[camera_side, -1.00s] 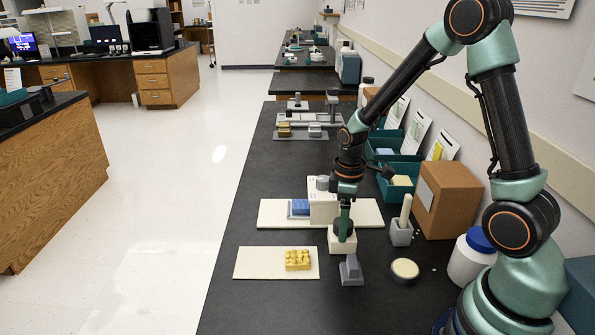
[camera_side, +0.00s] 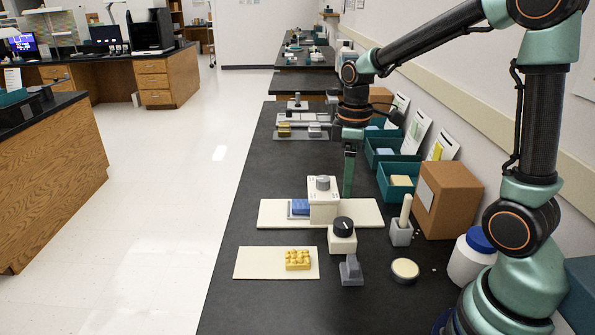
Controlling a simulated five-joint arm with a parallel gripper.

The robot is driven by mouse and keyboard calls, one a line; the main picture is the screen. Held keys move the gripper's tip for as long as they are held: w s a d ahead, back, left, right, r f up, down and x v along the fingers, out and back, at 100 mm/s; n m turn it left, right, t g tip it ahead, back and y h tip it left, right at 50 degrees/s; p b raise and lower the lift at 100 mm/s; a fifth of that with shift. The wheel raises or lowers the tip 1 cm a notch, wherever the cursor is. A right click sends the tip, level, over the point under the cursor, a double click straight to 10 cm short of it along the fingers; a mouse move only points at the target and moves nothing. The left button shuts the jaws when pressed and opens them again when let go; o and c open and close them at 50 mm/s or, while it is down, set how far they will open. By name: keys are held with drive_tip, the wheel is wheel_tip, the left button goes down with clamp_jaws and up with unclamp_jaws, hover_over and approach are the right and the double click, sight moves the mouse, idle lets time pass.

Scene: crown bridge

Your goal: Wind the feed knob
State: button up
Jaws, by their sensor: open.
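The feed knob is a black round knob (camera_side: 343,226) with a white pointer line. It sits on top of a small cream block (camera_side: 342,243) on the dark bench. Behind it, a cream machine (camera_side: 324,204) with a grey cap and a blue block (camera_side: 300,207) stands on a long cream board (camera_side: 366,214). My gripper (camera_side: 348,190) hangs pointing down above and behind the knob, apart from it. Its jaws are open, with nothing seen between them. The knob is fully in view.
A cream plate (camera_side: 245,262) with a yellow studded piece (camera_side: 297,260) lies front left. A grey stand (camera_side: 351,271), a round dish (camera_side: 405,270) and a grey holder with a pale stick (camera_side: 402,228) are near the knob. A cardboard box (camera_side: 447,200) and teal bins (camera_side: 395,183) line the right.

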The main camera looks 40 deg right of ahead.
sight(344, 222)
idle(0.5)
wheel_tip(344, 222, down, 12)
drive_tip(key=m, duration=2)
drive_tip(key=shift+m, duration=0.3)
drive_tip(key=c, duration=1.4)
